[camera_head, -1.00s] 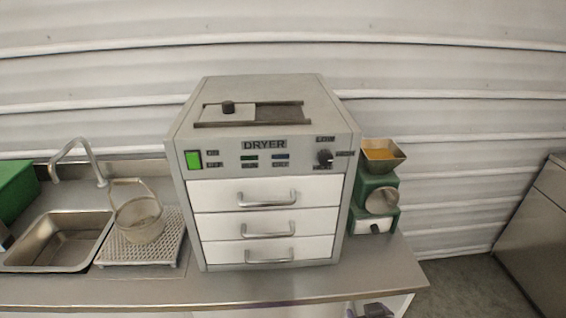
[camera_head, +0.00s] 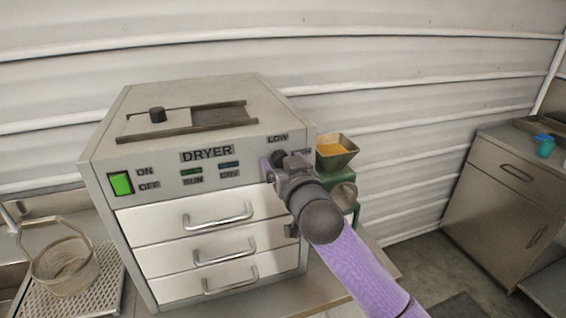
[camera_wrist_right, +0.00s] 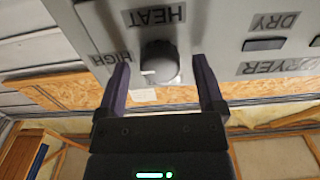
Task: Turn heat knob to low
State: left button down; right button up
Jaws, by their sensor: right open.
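The heat knob (camera_wrist_right: 160,60) is a dark round knob with a pale mark, on the grey front panel of the dryer (camera_head: 205,160). In the right wrist view the panel appears upside down, with the HEAT label (camera_wrist_right: 155,16) above the knob and the HIGH label (camera_wrist_right: 111,57) at its left. My right gripper (camera_head: 284,163) is at the panel, under the LOW label (camera_head: 278,139), and largely hides the knob in the head view. In the wrist view, its open fingers (camera_wrist_right: 163,84) stand on either side of the knob, with visible gaps. My left gripper is out of view.
A green switch (camera_head: 121,184) and drawers with handles (camera_head: 218,216) are on the dryer front. A green device with a metal hopper (camera_head: 337,150) stands close at the right. A mesh basket (camera_head: 64,268) is at the left. Open floor lies right of the counter.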

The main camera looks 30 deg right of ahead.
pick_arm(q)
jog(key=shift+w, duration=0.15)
pick_arm(e)
grip_shut()
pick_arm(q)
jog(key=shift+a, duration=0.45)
